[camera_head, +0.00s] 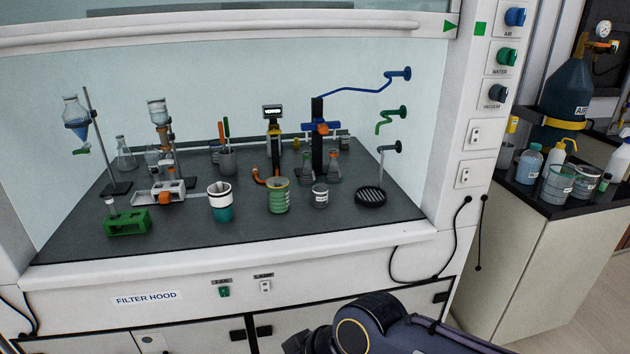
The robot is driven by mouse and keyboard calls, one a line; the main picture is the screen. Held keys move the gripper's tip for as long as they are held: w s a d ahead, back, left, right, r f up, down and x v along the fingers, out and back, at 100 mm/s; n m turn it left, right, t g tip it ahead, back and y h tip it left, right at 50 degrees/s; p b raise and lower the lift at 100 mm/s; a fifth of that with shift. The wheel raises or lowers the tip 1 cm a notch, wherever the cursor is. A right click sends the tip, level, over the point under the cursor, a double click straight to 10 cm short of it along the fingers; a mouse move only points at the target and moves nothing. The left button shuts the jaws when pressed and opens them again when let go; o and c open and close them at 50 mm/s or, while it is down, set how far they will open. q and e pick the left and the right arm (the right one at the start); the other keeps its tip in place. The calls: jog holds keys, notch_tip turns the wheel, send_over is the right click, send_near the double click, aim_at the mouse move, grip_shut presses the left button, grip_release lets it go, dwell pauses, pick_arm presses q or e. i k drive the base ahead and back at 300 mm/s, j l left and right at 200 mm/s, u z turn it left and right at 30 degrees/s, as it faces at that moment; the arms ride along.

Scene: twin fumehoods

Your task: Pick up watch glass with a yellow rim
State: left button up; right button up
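I cannot clearly make out a watch glass with a yellow rim in the head view. A green container with a pale yellowish rim (278,197) stands near the front middle of the filter hood's dark worktop (330,218); I cannot tell whether a watch glass lies on it. Neither gripper shows. A dark rounded link of one of my arms is at the bottom edge, in front of the hood and below the worktop.
Around the green container stand a white and teal cup (220,204), a small labelled beaker (320,197) and a green rack (128,222). A round black grate (371,197) lies at the right. A side bench (540,205) holds bottles and beakers. The worktop's front strip is clear.

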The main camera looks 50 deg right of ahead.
aim_at(274, 182)
jog(key=z, duration=1.35)
